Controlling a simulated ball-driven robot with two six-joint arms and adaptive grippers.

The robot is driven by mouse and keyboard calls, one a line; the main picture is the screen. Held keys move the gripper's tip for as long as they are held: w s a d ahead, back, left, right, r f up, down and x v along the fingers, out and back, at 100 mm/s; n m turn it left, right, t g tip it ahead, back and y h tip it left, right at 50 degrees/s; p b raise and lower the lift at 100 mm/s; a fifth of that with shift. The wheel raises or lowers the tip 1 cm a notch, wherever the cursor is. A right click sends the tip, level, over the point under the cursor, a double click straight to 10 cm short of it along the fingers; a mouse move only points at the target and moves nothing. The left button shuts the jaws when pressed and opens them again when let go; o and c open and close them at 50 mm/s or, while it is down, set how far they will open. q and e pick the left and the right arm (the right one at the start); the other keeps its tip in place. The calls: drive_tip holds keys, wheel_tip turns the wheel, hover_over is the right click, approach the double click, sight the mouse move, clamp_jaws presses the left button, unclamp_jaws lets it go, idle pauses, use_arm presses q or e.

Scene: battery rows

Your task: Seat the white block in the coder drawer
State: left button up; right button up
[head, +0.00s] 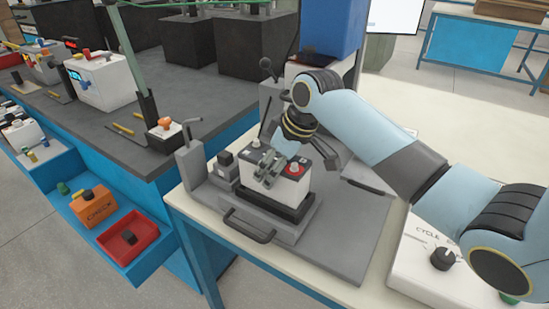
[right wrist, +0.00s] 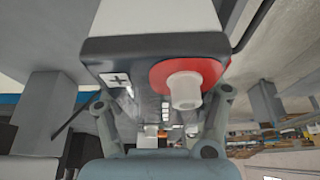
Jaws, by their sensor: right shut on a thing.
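The white block (head: 290,191) is a white battery case with a dark top and a red-ringed terminal. In the head view it sits upright at the black cradle of the grey coder drawer (head: 281,239), which has a curved front handle. My right gripper (head: 268,170) is over the block's top, shut on it. In the right wrist view the block (right wrist: 150,20) fills the upper middle, with a plus mark and the red-ringed post close to my right gripper (right wrist: 163,112). The block's underside is hidden, so I cannot tell whether it is fully down. My left gripper is not in view.
A grey clamp post (head: 190,165) stands left of the drawer. A white control box (head: 420,265) with a knob is at right. A blue bench with batteries, an orange box (head: 94,207) and a red tray (head: 130,238) is at left. The grey plate right of the drawer is clear.

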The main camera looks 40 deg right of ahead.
wheel_tip(320, 180, down, 2)
drive_tip(key=shift+f, duration=0.4)
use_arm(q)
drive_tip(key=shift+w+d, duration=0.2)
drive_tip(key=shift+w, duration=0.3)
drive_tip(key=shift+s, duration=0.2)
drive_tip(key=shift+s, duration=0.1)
use_arm(e)
drive_tip(key=o, duration=1.8)
drive_tip(key=shift+s+f, duration=0.15)
drive_tip(key=shift+f, duration=0.05)
drive_tip(key=v, duration=1.2)
drive_tip(key=shift+r+p, duration=0.1)
drive_tip(key=shift+p, duration=0.3)
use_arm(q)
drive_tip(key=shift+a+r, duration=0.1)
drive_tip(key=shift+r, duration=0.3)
